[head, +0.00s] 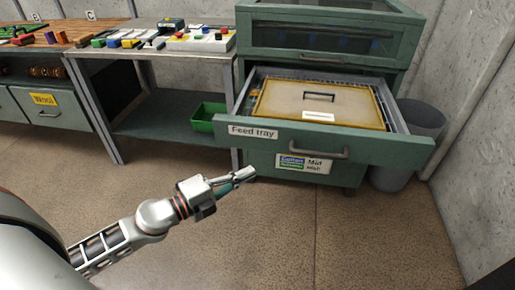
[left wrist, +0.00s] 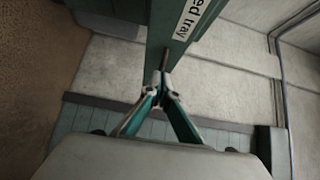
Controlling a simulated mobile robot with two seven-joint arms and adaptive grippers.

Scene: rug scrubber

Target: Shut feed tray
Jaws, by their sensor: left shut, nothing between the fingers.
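The feed tray (head: 200,128) is a green drawer with a "Feed tray" label, pulled out of the green cabinet (head: 330,40). A tan lidded pad (head: 325,100) lies inside it. Its bar handle (head: 318,154) is on the right part of its front. My left gripper (head: 248,174) is shut and empty, in front of and below the drawer's left end. In the left wrist view my left gripper (left wrist: 164,75) points at the green drawer front (left wrist: 178,45), whose label shows in part. I cannot tell whether the fingertips touch it. My right gripper is not in view.
A grey bench (head: 160,135) with blocks on top and a green bin (head: 207,117) on its shelf stands left of the cabinet. A grey waste bin (head: 415,125) stands at its right. The floor (head: 330,230) in front is clear.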

